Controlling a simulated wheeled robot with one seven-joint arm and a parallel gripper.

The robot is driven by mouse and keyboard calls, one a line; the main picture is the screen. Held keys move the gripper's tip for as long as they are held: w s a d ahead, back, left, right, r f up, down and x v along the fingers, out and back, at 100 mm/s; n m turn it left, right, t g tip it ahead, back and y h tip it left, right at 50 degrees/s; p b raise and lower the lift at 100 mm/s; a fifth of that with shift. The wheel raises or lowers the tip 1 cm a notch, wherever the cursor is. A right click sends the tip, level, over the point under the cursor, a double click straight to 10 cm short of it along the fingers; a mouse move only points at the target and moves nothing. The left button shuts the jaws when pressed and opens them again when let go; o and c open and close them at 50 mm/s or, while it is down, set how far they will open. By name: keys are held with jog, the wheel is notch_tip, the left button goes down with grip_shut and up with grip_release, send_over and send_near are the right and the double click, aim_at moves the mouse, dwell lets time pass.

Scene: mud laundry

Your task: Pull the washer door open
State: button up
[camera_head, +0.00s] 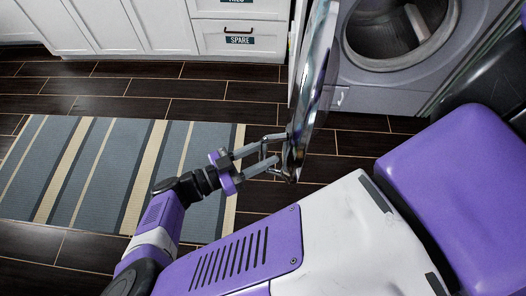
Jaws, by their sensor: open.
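The washer (385,88) is grey and stands at the upper right, with its round drum opening (400,32) uncovered. The washer door (313,75) is swung out from the front and seen nearly edge-on, standing left of the opening. My gripper (284,155) is at the door's lower near edge, with its fingers reaching right toward the rim. The fingers are spread apart. They seem to meet or overlap the door's edge, but I cannot tell whether they touch it. The far side of the door is hidden.
White cabinets with drawers (240,38) line the back wall, one labelled SPARE. A striped rug (85,175) lies on the dark tiled floor (140,105) at the left. My purple and white body fills the lower right. Open floor lies between the rug and the cabinets.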

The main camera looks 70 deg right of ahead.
jog(key=v, duration=0.7)
jog(key=shift+w+a, duration=0.2)
jog(key=shift+a, duration=0.05)
dwell(0.3)
jog(key=s+a+f+n+t+h, duration=0.2)
jog(key=s+a+n+t+h, duration=0.1)
jog(key=s+a+n+t, duration=0.4)
jog(key=s+r+n+t+y, duration=0.4)
jog(key=s+n+t+y, duration=0.5)
jog(key=t, duration=0.8)
notch_tip(320, 180, up, 31)
jog(key=w+d+n+t+y+p, duration=0.1)
jog(key=n+y+p, duration=0.7)
jog(key=p, duration=1.5)
jog(key=shift+r+n+t, duration=0.2)
jog(key=shift+n+t, duration=0.1)
jog(key=shift+t, duration=0.1)
